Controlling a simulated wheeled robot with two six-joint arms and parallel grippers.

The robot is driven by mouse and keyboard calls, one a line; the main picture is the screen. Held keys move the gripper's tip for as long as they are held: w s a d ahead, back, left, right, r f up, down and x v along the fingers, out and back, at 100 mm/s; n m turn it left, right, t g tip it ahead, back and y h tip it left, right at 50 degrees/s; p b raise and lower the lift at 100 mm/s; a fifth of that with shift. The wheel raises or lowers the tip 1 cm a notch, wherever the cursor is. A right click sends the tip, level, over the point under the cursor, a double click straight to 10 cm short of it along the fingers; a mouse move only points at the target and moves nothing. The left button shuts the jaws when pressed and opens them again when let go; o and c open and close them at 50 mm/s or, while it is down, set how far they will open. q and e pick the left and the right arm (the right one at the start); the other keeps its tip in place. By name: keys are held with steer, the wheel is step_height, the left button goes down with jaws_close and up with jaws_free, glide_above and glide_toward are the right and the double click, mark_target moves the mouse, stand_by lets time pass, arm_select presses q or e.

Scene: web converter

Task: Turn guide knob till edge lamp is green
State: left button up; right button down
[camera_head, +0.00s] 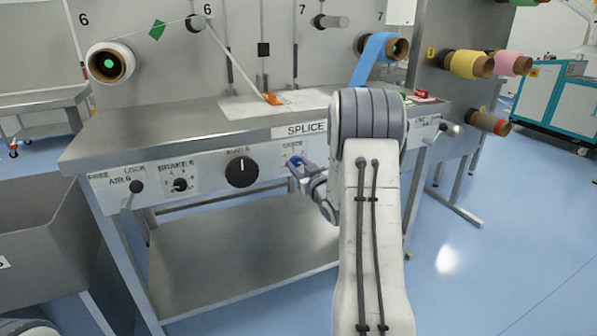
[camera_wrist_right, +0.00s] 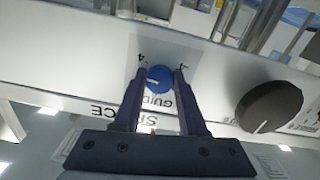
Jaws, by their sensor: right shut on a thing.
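The guide knob is small and blue (camera_wrist_right: 156,75) on the white front panel, beside an upside-down GUIDE label in the right wrist view. A pale pointer mark shows on its face. My right gripper (camera_wrist_right: 153,84) is shut on it, one finger on each side. In the head view the right gripper (camera_head: 294,168) is at the panel below the SPLICE label, and my forearm hides part of the panel to its right. I cannot make out an edge lamp in either view. My left gripper is not in view.
The steel bench top (camera_head: 150,126) is above. A grey bin (camera_head: 40,225) stands at left. Rolls hang behind.

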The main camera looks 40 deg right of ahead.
steer(key=n+b, duration=0.3)
steer(key=n, duration=0.1)
steer(key=shift+f+n+b, duration=0.2)
steer(key=shift+n+b, duration=0.1)
steer(key=shift+b, duration=0.1)
steer(key=n+b, duration=0.8)
steer(key=shift+d, duration=0.1)
steer(key=n+b, duration=0.9)
steer(key=b, duration=0.1)
steer(key=shift+r+n+b, duration=0.2)
steer(key=shift+n+b, duration=1.2)
steer(key=shift+n, duration=0.4)
steer(key=shift+c, duration=2.3)
jaws_free()
steer(key=shift+r, duration=0.1)
steer(key=shift+s, duration=0.1)
